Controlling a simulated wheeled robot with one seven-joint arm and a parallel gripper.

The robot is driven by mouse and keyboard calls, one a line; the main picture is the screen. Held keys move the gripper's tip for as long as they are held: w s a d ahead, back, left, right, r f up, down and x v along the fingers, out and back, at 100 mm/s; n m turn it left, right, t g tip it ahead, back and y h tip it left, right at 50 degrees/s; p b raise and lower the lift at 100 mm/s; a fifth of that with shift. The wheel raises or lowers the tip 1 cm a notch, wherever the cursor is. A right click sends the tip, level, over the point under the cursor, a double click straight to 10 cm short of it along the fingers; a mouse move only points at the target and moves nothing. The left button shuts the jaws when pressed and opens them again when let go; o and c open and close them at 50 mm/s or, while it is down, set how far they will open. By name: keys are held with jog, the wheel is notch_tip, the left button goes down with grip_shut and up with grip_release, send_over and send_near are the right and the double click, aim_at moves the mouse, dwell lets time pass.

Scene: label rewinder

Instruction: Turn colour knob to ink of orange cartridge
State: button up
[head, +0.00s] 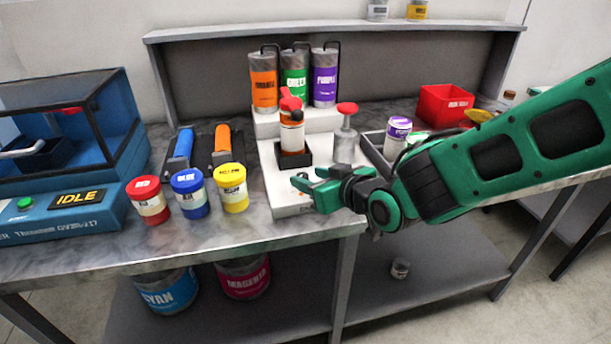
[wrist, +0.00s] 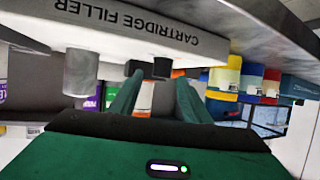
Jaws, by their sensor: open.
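The white cartridge filler (head: 292,200) stands mid-bench, its lettering upside down in the wrist view (wrist: 125,22). At its back are orange (head: 263,80), green (head: 294,80) and purple (head: 325,80) ink canisters. A white-labelled cartridge with orange bands (head: 292,136) stands in a black holder (head: 293,155), below a red-topped part. My gripper (head: 310,178) is open and empty, low in front of the filler. In the wrist view, a small dark block (wrist: 162,68), possibly the colour knob, shows between the fingers (wrist: 158,85). Its setting cannot be read, and the head view does not show it clearly.
Red (head: 149,201), blue (head: 188,194) and yellow (head: 231,189) jars stand left of the filler. Behind them lie a blue roll and an orange roll (head: 222,140). A red bin (head: 446,105) is farther right.

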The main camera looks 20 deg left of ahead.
aim_at(305, 175)
jog(key=shift+x, duration=2.05)
jog(key=shift+d, duration=0.1)
jog(key=c, duration=1)
